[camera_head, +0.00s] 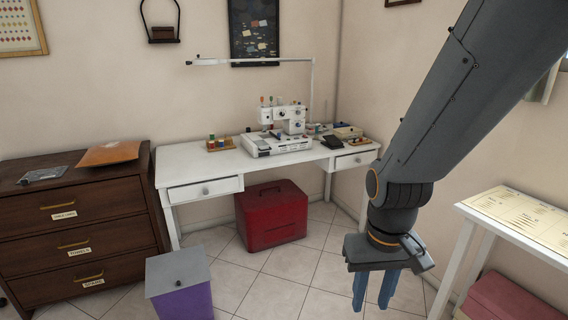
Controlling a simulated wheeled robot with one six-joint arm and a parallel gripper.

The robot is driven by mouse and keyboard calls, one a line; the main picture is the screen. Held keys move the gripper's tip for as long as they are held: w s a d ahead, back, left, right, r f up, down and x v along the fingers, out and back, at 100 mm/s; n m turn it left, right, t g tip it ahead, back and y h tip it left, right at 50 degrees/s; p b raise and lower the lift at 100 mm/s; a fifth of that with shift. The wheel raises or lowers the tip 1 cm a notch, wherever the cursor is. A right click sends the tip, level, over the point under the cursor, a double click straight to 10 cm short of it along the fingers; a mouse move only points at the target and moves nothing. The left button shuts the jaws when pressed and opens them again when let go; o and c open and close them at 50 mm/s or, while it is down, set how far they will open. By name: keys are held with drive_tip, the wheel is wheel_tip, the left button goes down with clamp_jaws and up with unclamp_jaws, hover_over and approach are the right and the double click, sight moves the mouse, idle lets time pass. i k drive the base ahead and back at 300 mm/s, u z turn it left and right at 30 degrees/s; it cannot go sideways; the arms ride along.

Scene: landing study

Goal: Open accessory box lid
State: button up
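My gripper (374,289) hangs at the lower right with its two blue fingers pointing down. The fingers are apart with nothing between them. No box is marked as the accessory box, so I cannot tell which one it is. A small beige box (348,132) sits at the right end of the white sewing desk. A red box (272,213) with a closed lid stands on the floor under the desk. A purple box (183,294) with a grey lid (177,268) and small knob stands at the lower left. My gripper is apart from all of them.
The white desk (190,158) holds a sewing machine (284,125), a lamp and a tray of spools (222,144). A dark drawer cabinet (75,225) stands left. A white table (478,222) with a printed sheet stands right. Tiled floor is clear in the middle.

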sight(342, 130)
drive_tip(key=i, duration=1.85)
drive_tip(key=z, duration=0.4)
drive_tip(key=i, duration=2.25)
drive_tip(key=z, duration=0.4)
